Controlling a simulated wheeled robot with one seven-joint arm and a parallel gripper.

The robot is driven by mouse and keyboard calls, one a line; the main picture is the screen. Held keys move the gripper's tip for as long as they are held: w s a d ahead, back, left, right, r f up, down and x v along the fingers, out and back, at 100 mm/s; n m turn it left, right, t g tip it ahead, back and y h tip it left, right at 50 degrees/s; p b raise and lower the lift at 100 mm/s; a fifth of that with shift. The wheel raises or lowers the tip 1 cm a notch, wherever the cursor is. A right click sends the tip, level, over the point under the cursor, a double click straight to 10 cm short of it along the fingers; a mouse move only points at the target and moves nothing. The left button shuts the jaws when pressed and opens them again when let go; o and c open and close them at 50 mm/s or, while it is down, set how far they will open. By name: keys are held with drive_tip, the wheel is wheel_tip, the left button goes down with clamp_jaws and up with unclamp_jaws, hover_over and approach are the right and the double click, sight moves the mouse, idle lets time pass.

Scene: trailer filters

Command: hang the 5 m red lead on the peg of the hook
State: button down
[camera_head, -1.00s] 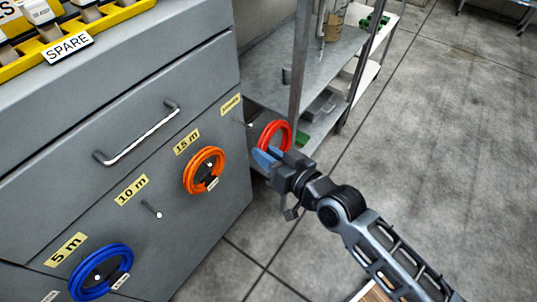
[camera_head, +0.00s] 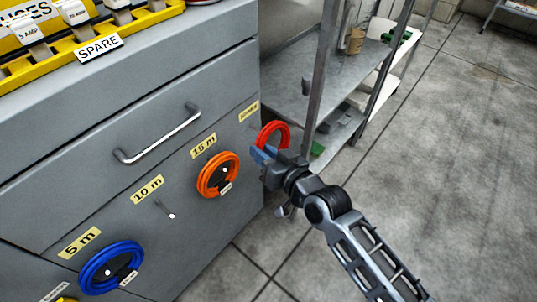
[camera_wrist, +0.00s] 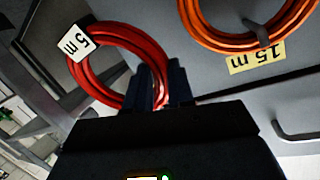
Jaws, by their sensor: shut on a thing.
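The red lead (camera_head: 284,130) is a coil held in my gripper (camera_head: 264,155), beyond the cabinet's right edge in the head view. In the wrist view the red lead (camera_wrist: 115,33) carries a white "5 m" tag (camera_wrist: 78,41), and the dark fingers of my gripper (camera_wrist: 166,70) close on its side. The cabinet front (camera_head: 60,190) has yellow labels over pegs. The peg by "5 m" (camera_head: 79,242) holds a blue coil (camera_head: 87,272). The peg by "10 m" (camera_head: 170,213) is bare. A fourth label (camera_head: 249,110) is too small to read; its peg is not clear.
An orange coil (camera_head: 203,181) hangs by the "15 m" label (camera_head: 203,146) and is close to my gripper. A drawer handle (camera_head: 160,140) sticks out above. A metal shelf rack (camera_head: 324,75) stands behind the red lead. Open floor (camera_head: 450,170) lies to the right.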

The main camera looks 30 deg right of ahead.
drive_tip(key=shift+w+a, duration=0.2)
drive_tip(key=shift+w, duration=0.35)
drive_tip(key=shift+w+a, duration=0.15)
drive_tip(key=shift+w, duration=0.4)
drive_tip(key=shift+w+a+f+b, duration=0.25)
drive_tip(key=shift+w+f+b, duration=0.25)
drive_tip(key=shift+w+f, duration=0.2)
drive_tip(key=c, duration=0.9)
unclamp_jaws()
drive_tip(key=shift+f, duration=0.1)
drive_tip(key=shift+s, duration=0.15)
drive_tip(key=p+v, duration=0.1)
drive_tip(key=v, duration=0.6)
drive_tip(key=shift+s, duration=0.3)
